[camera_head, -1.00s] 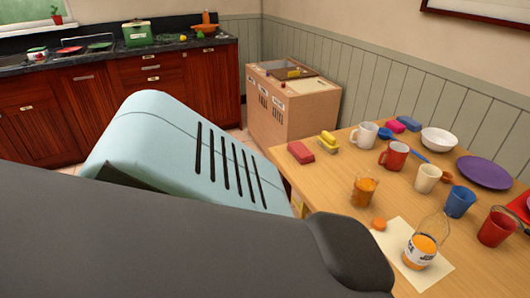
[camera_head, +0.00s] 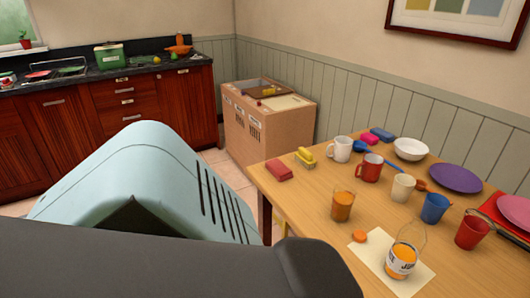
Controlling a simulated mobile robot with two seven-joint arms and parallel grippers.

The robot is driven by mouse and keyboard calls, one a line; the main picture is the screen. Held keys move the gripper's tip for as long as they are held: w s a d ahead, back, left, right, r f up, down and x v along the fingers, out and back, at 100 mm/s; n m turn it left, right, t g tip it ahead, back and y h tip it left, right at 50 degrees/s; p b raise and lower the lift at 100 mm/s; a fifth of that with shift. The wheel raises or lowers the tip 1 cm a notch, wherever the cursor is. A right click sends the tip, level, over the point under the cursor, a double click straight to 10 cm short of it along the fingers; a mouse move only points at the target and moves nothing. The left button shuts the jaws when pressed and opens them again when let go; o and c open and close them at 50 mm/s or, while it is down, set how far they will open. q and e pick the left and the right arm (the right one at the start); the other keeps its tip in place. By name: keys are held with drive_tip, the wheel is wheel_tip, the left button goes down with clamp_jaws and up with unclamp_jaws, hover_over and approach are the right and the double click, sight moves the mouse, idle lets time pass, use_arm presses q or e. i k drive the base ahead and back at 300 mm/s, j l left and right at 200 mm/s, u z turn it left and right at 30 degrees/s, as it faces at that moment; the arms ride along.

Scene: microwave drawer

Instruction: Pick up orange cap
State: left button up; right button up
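The orange cap (camera_head: 359,236) lies on the wooden table (camera_head: 289,203), at the upper left edge of a pale sheet. A clear bottle (camera_head: 402,262) with orange liquid and a white label stands on the sheet, to the right of the cap. A glass of orange liquid (camera_head: 342,206) stands just behind the cap. Large pale-blue and dark grey parts fill the lower left, apart from the cap. They look like my own arm. Neither gripper's fingers can be seen.
Mugs, cups, a white bowl (camera_head: 410,149) and a purple plate (camera_head: 455,178) crowd the table's back and right. A red block (camera_head: 279,170) and a yellow-grey item (camera_head: 305,157) lie near the left edge. A wooden cabinet (camera_head: 268,130) stands behind; the table's left front is clear.

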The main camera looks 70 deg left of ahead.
sight(359, 236)
drive_tip(key=u, duration=1.4)
